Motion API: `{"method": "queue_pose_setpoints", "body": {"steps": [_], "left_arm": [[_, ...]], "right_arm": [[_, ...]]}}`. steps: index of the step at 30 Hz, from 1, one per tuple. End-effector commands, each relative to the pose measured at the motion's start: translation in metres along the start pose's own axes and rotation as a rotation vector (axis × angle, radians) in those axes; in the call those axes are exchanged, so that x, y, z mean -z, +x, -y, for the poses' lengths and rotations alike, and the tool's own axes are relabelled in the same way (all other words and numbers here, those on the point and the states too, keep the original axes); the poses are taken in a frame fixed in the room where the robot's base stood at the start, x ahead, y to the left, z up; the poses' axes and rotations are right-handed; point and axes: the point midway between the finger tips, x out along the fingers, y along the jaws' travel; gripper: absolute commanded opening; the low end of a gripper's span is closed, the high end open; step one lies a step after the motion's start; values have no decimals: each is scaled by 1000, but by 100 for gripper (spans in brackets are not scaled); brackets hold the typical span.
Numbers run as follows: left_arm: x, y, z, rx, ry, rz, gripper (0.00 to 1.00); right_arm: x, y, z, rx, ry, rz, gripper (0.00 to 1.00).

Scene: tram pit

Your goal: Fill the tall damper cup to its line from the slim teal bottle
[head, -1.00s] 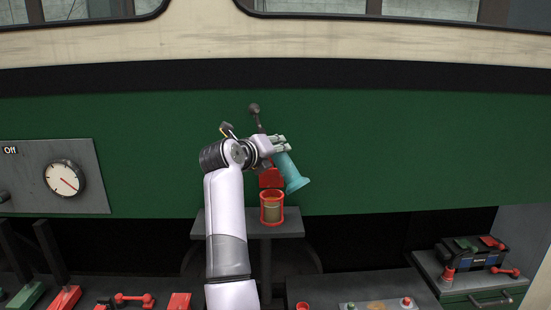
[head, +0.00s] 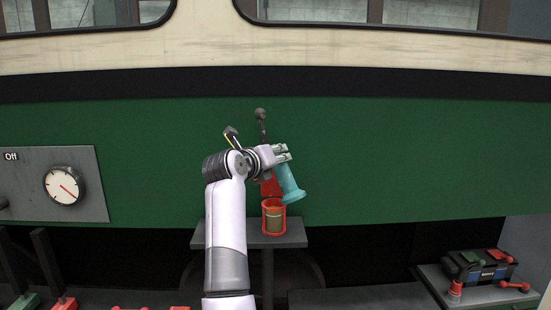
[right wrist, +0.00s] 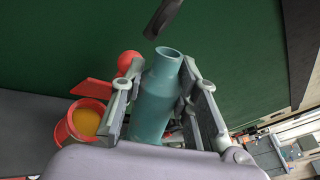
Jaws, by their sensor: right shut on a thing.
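The teal bottle (head: 289,184) is in my right gripper (head: 281,154), shut around its upper part. The bottle leans, with its wide base low on the right. In the right wrist view the bottle (right wrist: 154,100) shows its open mouth between the fingers. The damper cup (head: 273,226), with a red rim and frame, stands upright on a small grey stand, just below and left of the bottle's base. Amber fluid shows inside the cup (right wrist: 70,130) in the right wrist view. I cannot make out its fill line. My left gripper is not in view.
The grey stand (head: 232,236) has bare top left of the cup. A red part (head: 270,187) and a dark knobbed lever (head: 261,125) rise behind the cup. The green tram side (head: 400,160) closes the back.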

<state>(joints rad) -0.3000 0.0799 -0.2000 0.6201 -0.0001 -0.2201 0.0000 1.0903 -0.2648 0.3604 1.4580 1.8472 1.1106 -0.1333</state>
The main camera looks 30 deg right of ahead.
Motion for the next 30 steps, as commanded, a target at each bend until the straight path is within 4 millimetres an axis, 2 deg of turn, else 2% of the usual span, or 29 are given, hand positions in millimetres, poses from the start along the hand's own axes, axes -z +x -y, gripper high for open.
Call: {"method": "queue_pose_setpoints", "body": {"steps": [11,30], "left_arm": [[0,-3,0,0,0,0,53],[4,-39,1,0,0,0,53]], "right_arm": [[-5,-1,3,1,0,2,0],[-48,-10,29,2,1,3,0]]}}
